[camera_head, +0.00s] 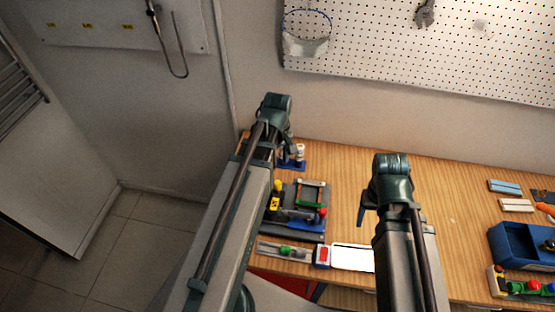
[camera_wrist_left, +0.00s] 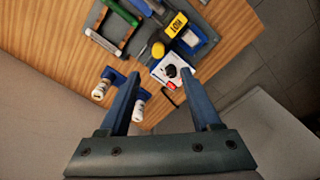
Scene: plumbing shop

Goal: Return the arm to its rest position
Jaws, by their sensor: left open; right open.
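My left gripper (camera_head: 285,137) is above the left end of the wooden workbench, near its back edge. In the left wrist view its two blue fingers (camera_wrist_left: 160,75) are spread apart with nothing held between them. A small white box with a black knob (camera_wrist_left: 172,71) shows below, beyond the fingertips. My right gripper (camera_head: 370,205) is above the middle of the bench. One of its dark fingers shows at the left, and the rest is largely hidden by its own wrist. I see no object in it.
A dark tool tray (camera_head: 312,234) with yellow, green and red-handled items lies between the arms. White bottles on blue stands (camera_wrist_left: 101,88) are near the left gripper. A blue bin (camera_head: 508,246) stands at the right. A pegboard (camera_head: 420,50) hangs behind. Bare wood (camera_head: 450,210) lies right of the right arm.

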